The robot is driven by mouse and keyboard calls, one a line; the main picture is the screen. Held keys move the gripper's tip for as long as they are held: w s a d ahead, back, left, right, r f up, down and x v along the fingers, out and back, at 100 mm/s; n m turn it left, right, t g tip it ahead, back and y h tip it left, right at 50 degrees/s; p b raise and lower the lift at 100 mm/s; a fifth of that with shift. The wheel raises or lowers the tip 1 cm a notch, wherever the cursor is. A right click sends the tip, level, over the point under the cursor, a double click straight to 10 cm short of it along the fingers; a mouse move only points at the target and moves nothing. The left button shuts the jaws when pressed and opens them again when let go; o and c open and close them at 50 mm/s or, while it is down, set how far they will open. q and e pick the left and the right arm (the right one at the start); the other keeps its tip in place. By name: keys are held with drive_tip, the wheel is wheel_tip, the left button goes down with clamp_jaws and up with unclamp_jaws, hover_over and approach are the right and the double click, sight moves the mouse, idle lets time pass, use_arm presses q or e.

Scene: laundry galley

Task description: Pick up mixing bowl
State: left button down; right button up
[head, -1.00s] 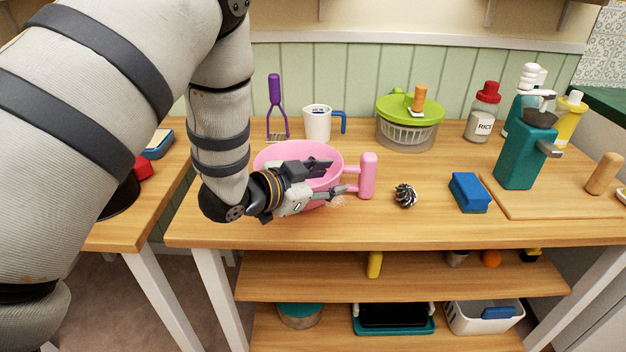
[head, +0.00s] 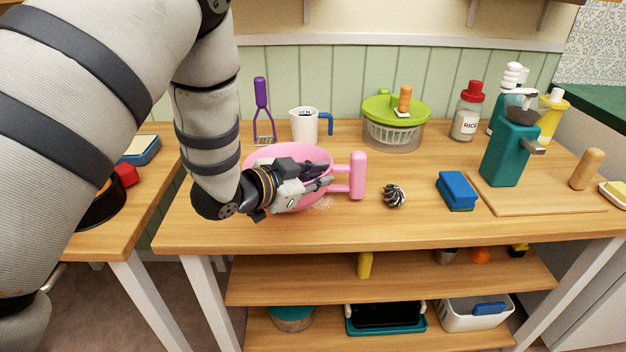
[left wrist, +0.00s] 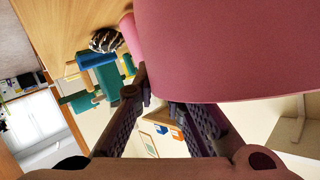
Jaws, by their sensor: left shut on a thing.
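The mixing bowl (head: 262,156) is pink with an upright side handle (head: 358,175). In the head view it is at the front left of the wooden table, and I see no clear gap beneath it. My left gripper (head: 325,181) is shut on the bowl's near wall, with the fingers close together at the rim. The gripper and wrist hide much of the bowl's front. In the left wrist view the bowl (left wrist: 220,50) fills the upper right, beside the fingers (left wrist: 155,98); the exact contact is hard to see there. My right gripper is not in view.
The front strip is clear.

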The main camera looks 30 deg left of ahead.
use_arm(q)
drive_tip(key=s+d+r+p, duration=0.2)
drive_tip(key=s+d+r, duration=0.2)
drive_tip(key=d+r, duration=0.8)
drive_tip(key=shift+s+d+p, duration=0.15)
drive_tip(key=shift+d+p, duration=0.25)
drive_tip(key=shift+d, duration=0.3)
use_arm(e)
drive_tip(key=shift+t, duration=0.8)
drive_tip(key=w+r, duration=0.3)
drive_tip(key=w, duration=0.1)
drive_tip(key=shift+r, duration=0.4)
use_arm(q)
drive_tip(key=shift+a, duration=0.1)
